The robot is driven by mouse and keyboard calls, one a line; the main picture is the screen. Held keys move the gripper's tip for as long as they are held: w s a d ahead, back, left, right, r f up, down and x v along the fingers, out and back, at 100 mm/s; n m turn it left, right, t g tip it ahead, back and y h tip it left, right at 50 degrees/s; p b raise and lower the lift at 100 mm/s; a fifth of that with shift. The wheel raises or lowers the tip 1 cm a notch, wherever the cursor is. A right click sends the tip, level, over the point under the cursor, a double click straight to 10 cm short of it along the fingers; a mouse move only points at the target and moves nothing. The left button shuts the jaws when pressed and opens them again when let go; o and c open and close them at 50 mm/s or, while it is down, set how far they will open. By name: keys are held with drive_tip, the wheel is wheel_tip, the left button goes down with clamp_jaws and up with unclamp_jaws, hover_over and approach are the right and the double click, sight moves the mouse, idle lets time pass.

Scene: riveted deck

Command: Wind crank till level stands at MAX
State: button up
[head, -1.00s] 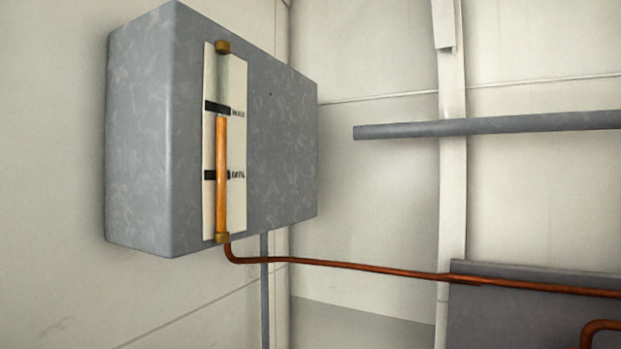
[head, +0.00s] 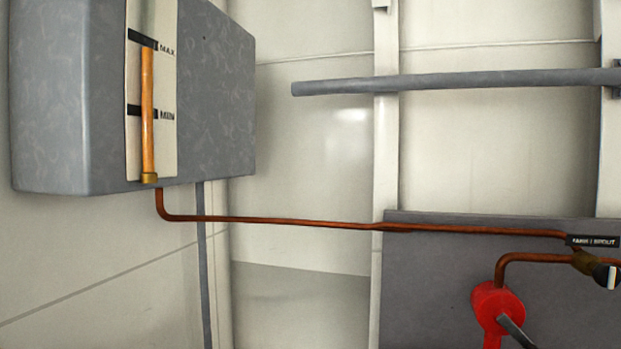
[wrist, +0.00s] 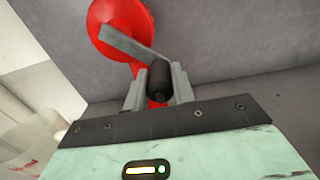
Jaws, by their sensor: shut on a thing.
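The red crank housing (head: 497,308) is at the lower right of the head view, with a grey crank arm (head: 517,332) running down out of frame. In the wrist view the crank arm (wrist: 132,46) slants from the red hub (wrist: 112,22) to a black handle (wrist: 159,82). My gripper (wrist: 159,88) is shut on that handle, one finger on each side. In the head view the gripper is out of frame. The sight gauge (head: 147,115) holds an orange column whose top is at about the lower edge of the MAX mark (head: 142,39), well above the MIN mark (head: 135,110).
The grey tank (head: 215,100) hangs at upper left. A valve knob (head: 606,276) sits by a TANK | SPOUT label (head: 593,241). A grey rail (head: 450,84) crosses the wall above.

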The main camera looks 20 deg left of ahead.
drive_tip(key=a+f+b, duration=0.2)
drive_tip(key=a, duration=0.1)
drive_tip(key=shift+f, duration=0.4)
drive_tip(key=a, duration=0.2)
drive_tip(key=a+r, duration=0.1)
drive_tip(key=a, duration=0.1)
drive_tip(key=shift+a, duration=0.4)
drive_tip(key=shift+w, duration=0.1)
idle(0.6)
